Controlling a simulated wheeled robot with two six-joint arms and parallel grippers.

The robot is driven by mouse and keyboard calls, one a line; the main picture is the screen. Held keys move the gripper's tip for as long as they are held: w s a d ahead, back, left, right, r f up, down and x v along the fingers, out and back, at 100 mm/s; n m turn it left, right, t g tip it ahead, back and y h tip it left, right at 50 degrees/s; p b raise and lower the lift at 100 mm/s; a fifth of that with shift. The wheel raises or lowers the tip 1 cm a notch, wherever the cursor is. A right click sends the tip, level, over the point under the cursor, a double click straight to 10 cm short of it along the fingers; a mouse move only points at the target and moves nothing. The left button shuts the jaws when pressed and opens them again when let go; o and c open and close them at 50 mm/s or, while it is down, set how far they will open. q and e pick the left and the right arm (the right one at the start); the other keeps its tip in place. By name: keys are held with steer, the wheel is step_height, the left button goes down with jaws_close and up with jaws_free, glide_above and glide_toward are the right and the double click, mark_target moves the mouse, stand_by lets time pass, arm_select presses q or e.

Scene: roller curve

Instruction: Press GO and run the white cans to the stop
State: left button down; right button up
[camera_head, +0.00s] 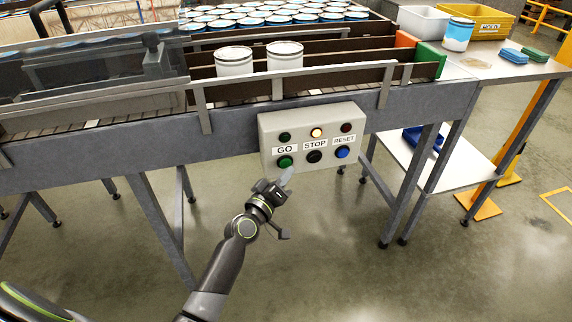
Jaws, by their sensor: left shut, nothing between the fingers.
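Two white cans, the left one (234,62) and the right one (285,57), stand upright side by side on the roller conveyor behind its front rail. The grey control box (352,115) hangs on the conveyor's front side. Its green GO button (285,162) is at lower left, with the black STOP button (314,156) and blue RESET button (342,152) beside it. The lamp above STOP (316,132) is lit. My left gripper (287,178) is shut and empty, its tip just below GO; I cannot tell whether it touches. My right gripper is not in view.
A green end block (430,62) and an orange block (404,39) stand at the conveyor's right end. A side table (495,68) holds a blue-and-white can (458,35), bins and pads. Many blue-topped cans stand behind. Floor in front is clear.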

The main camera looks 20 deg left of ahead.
arm_select(q)
steer(key=shift+w+a, duration=0.2)
steer(key=shift+w, duration=0.1)
